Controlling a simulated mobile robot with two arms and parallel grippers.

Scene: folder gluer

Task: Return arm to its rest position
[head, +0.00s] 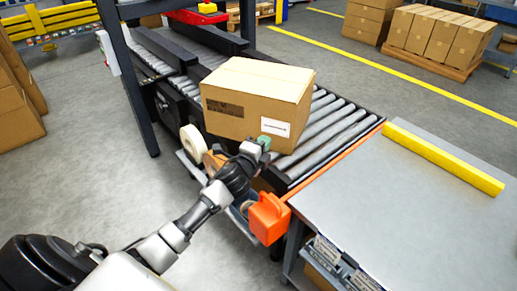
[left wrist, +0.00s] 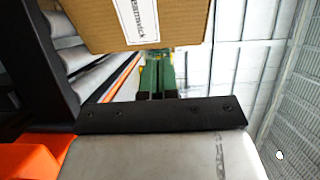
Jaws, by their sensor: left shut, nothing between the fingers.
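My left arm reaches in from the lower left of the head view. Its gripper (head: 264,143) is in front of the near face of a cardboard box (head: 258,92), close to the white label (head: 275,127). In the left wrist view the green fingers (left wrist: 157,75) are together with nothing between them, and the box (left wrist: 130,22) with its label fills the top. I cannot tell whether the fingertips touch the box. My right gripper is out of view.
The box sits on a roller conveyor (head: 335,125) with a dark frame post (head: 130,85). A tape roll (head: 192,145) and an orange container (head: 269,218) are on the near side, close to my arm. A grey table (head: 400,215) with a yellow bar (head: 443,159) stands right.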

